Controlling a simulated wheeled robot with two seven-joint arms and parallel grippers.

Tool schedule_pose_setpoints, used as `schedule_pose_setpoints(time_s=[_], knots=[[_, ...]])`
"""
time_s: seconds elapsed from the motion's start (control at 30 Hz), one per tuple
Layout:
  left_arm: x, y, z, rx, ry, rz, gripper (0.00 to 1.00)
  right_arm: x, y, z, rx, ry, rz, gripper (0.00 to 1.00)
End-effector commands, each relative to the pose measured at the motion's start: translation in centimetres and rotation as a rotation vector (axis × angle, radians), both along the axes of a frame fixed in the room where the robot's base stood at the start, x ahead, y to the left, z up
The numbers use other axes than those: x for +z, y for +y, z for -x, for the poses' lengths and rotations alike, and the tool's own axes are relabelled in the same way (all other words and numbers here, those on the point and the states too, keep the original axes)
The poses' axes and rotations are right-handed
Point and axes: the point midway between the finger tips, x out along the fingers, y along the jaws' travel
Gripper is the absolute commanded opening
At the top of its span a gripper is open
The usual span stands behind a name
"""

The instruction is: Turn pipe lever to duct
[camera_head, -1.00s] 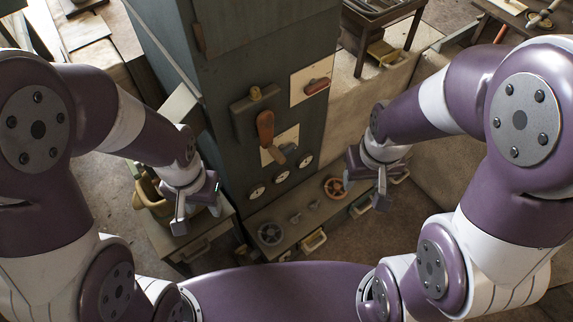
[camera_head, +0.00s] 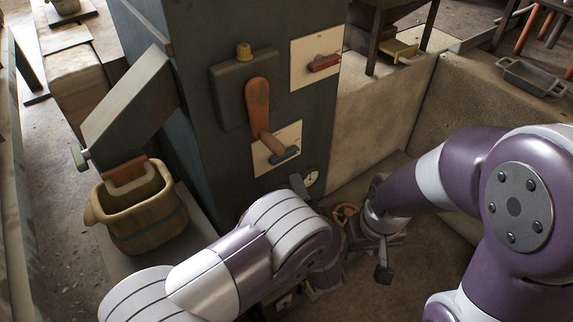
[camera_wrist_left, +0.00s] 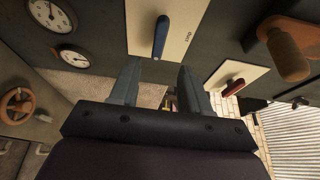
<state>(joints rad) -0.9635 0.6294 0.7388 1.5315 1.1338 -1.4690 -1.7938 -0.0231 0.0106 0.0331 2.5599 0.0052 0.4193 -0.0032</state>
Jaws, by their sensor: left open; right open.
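A blue-handled lever (camera_head: 284,155) sits on a cream plate (camera_head: 262,160) low on the dark cabinet front. It also shows in the left wrist view (camera_wrist_left: 161,37), beside small lettering I cannot read surely. A red-handled lever (camera_head: 325,63) is on another cream plate higher up, and appears in the wrist view (camera_wrist_left: 233,87). An orange lever with a wooden handle (camera_head: 258,103) hangs between them. My left gripper (camera_wrist_left: 160,75) is open and empty, its fingers near the blue handle; my arm mostly hides it in the head view. My right gripper (camera_head: 370,264) is open, low, away from the levers.
Round gauges (camera_wrist_left: 45,14) and an orange handwheel (camera_wrist_left: 16,105) are below the levers. A yellowish bucket (camera_head: 143,222) stands left under a slanted grey chute (camera_head: 128,100). A low wall (camera_head: 475,105) runs right of the cabinet. Open floor lies below my right gripper.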

Motion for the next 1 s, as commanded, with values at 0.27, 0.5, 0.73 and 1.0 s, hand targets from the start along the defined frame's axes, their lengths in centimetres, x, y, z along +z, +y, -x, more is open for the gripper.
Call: schedule_pose_setpoints(time_s=[0.27,0.5,0.73,1.0], knots=[[-0.5,1.2,-7.0,0.003,-0.001,0.006,0.47,-2.8,0.0,0.0,0.0,0.001,0.0,0.53],[-0.2,1.5,-9.7,-0.001,0.001,0.004,0.47,-3.5,0.0,0.0,0.0,0.0,0.0,0.53],[0.0,1.5,-9.9,-0.002,0.001,0.004,0.47,-3.4,0.0,0.0,0.0,0.0,0.0,0.53],[-0.1,1.5,-9.9,-0.002,0.001,0.004,0.0,-3.4,0.0,0.0,0.0,0.0,0.0,0.53]])
